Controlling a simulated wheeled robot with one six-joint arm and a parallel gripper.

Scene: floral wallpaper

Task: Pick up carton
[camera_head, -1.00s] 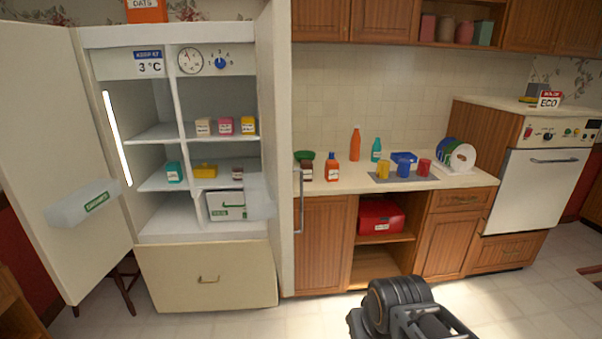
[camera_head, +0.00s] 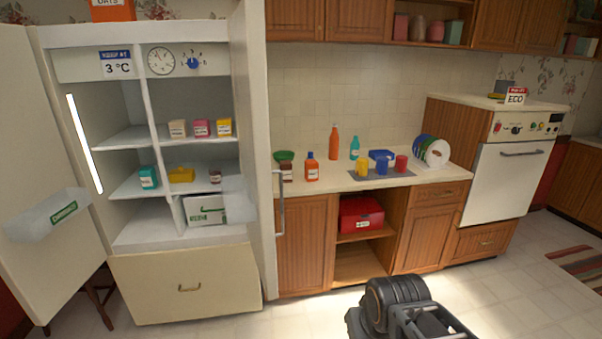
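An open white fridge (camera_head: 128,258) stands at the left with several small carton-like boxes inside. A teal box (camera_head: 149,177) stands on the lower left shelf. I cannot tell which of these is the carton meant. Part of my arm (camera_head: 405,308) shows at the bottom, well in front of the fridge and cabinets. My gripper's fingertips do not show.
The fridge door (camera_head: 45,130) is swung open at the left, with a clear bin on it. A counter (camera_head: 340,183) holds bottles, cups and a dish rack. A red box (camera_head: 361,213) sits in an open cabinet. Floor between me and the furniture looks clear.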

